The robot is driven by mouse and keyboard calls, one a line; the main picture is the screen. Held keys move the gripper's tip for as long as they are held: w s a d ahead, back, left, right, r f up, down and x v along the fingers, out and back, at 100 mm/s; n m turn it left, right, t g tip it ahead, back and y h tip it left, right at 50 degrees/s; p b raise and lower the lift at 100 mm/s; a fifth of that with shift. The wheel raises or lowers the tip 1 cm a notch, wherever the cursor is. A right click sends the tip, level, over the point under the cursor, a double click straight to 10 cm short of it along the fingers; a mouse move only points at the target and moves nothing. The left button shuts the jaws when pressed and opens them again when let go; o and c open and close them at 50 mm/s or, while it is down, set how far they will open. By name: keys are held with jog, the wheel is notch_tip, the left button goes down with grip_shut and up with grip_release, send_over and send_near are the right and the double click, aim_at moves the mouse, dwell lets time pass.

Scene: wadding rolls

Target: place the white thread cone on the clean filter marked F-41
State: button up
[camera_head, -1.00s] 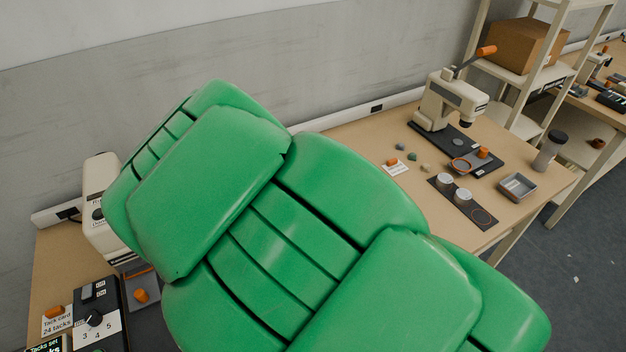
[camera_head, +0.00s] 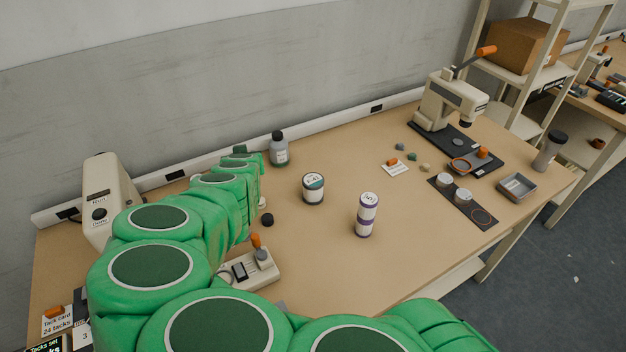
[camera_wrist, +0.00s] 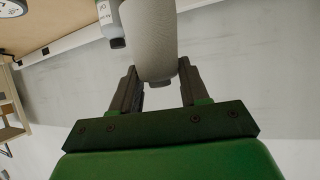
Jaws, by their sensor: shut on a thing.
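My gripper (camera_wrist: 157,70) is shut on the white thread cone (camera_wrist: 150,35), which sits between the two dark fingers in the wrist view. The cone's upper end runs out of that frame. In the head view my green arm reaches towards the wall at left, and the held cone cannot be made out there. A round canister (camera_head: 313,192) with a labelled white top stands on the bench right of my arm. A purple and white stack (camera_head: 366,216) stands right of it, also with a marked top. Their small print is too small to read surely, so I cannot tell which is F-41.
A grey bottle (camera_head: 279,153) stands near the wall, beside my arm. A switch box (camera_head: 250,272) with an orange knob lies below. A press (camera_head: 449,100), small pots (camera_head: 445,181) and a metal tray (camera_head: 517,186) occupy the right side.

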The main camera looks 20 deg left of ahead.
jog(key=w+d+m+t+h, duration=0.2)
jog(key=w+d+m+h, duration=0.4)
jog(key=d, duration=0.2)
jog(key=m+g+h, duration=0.2)
jog(key=m+h, duration=0.5)
send_over(311, 180)
jog(key=shift+w+d+f, duration=0.1)
jog(key=shift+d+f, duration=0.05)
jog(key=shift+f, duration=1.1)
jog(key=shift+d+f, duration=0.1)
jog(key=shift+f, duration=1.1)
jog(key=o, duration=1.1)
jog(key=shift+s+a+r, duration=0.2)
jog(key=shift+r, duration=0.05)
jog(key=v, duration=1.1)
jog(key=shift+r, duration=0.2)
